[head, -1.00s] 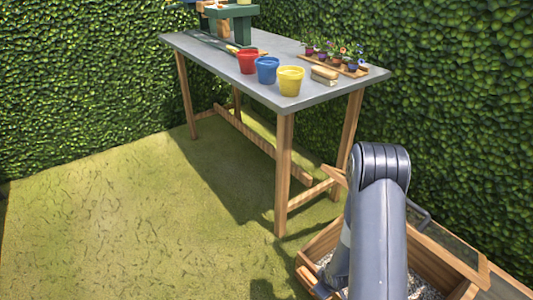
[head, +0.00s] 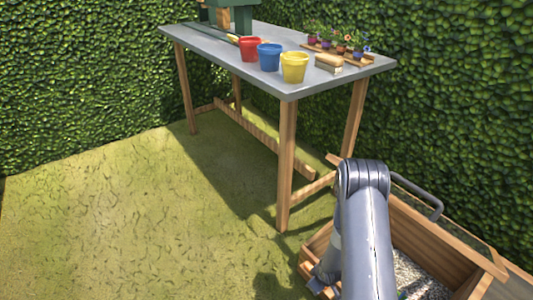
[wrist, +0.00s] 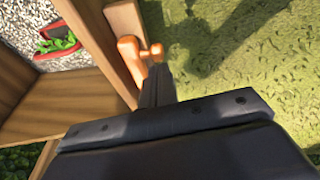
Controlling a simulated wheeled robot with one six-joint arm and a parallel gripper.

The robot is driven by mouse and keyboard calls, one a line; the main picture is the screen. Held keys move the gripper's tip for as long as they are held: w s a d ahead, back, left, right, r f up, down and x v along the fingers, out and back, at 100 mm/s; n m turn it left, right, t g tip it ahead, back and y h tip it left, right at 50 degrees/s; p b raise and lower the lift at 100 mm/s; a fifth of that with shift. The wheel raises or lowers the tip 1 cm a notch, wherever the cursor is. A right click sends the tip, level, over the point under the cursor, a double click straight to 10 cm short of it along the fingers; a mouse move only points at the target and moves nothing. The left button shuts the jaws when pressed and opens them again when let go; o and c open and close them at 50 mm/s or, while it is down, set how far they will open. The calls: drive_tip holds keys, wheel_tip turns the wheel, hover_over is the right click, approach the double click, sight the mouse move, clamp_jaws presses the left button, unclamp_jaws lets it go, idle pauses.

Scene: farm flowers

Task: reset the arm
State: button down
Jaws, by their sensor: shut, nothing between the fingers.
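My arm reaches down at the lower right of the head view, over the near-left side of a wooden box. My gripper (wrist: 156,85) shows in the wrist view as dark fingers closed together, with nothing held between them. Its tips are close to an orange, knob-like piece (wrist: 138,57) by the box's wooden edge; I cannot tell whether they touch. In the head view, the gripper is mostly hidden behind my arm.
The wooden box (head: 433,238) holds gravel (head: 415,276). In the wrist view, a red item with green leaves (wrist: 58,38) lies on gravel. A grey table (head: 220,48) carries red (head: 250,50), blue (head: 269,58) and yellow (head: 294,68) pots. Grass at left is clear.

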drive_tip(key=shift+w+a+r+g+h+p, duration=0.55)
drive_tip(key=shift+w+a+r+g+p, duration=0.1)
drive_tip(key=shift+w+r+g, duration=0.3)
drive_tip(key=shift+w+a+r+g+h+p, duration=0.6)
drive_tip(key=shift+w+r+g, duration=0.2)
drive_tip(key=shift+r, duration=0.2)
drive_tip(key=shift+a, duration=0.1)
